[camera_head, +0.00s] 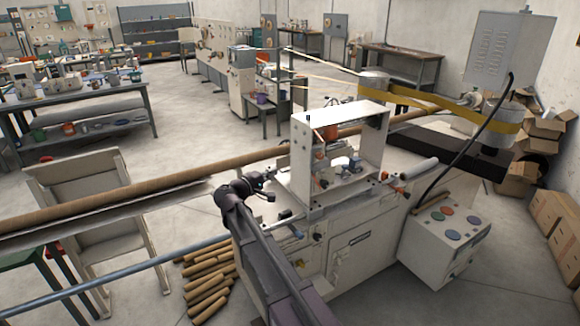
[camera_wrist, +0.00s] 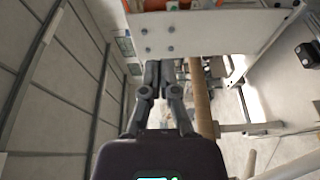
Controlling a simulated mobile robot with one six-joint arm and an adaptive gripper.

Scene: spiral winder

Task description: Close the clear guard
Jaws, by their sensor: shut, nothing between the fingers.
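The spiral winder (camera_head: 365,245) is a pale cabinet with a white upright frame (camera_head: 384,130) on top, around its working parts. I cannot clearly make out the clear guard as a separate sheet in either view. My gripper (camera_head: 268,186) is at the left side of the frame, in front of the long brown tube. In the wrist view my gripper (camera_wrist: 161,66) is shut and empty, its fingers together just below a bolted white plate (camera_wrist: 190,38). I cannot tell whether the fingertips touch the plate.
The long brown tube (camera_head: 120,191) runs across into the frame; it also stands right of my fingers in the wrist view (camera_wrist: 201,105). A box with coloured buttons (camera_head: 450,235) is at the right. Brown tubes (camera_head: 208,285) lie on the floor. A chair (camera_head: 90,200) stands left.

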